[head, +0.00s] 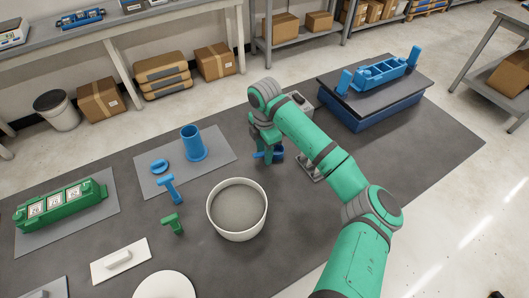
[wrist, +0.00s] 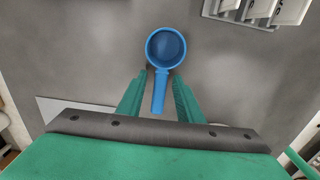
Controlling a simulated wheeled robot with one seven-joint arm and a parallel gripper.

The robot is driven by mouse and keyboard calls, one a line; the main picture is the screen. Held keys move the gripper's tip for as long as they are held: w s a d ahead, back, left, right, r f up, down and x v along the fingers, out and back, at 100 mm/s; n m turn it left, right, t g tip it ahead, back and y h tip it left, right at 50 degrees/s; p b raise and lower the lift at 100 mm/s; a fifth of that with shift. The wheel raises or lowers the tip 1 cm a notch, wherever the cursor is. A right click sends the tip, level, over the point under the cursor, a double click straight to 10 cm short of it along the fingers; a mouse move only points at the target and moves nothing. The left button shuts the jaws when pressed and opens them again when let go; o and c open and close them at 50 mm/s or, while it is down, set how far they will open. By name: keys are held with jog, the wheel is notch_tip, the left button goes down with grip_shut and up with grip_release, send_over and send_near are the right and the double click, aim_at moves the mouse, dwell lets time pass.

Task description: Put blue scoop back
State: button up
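The blue scoop (wrist: 166,45) shows in the wrist view with its round cup ahead of my fingertips and its handle pointing back between them. In the head view the scoop (head: 275,154) is a small blue patch, mostly hidden by my gripper (head: 266,152). My gripper, also in the wrist view (wrist: 160,80), is open, with one green finger on each side of the handle and a gap on both sides. The cup looks empty. I cannot tell whether the scoop rests on the dark surface.
A white tub (head: 237,236) of grey material stands left of my arm. A blue rack (head: 380,72) sits on a block behind right.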

notch_tip(320, 180, up, 12)
dwell(0.4)
dwell(0.5)
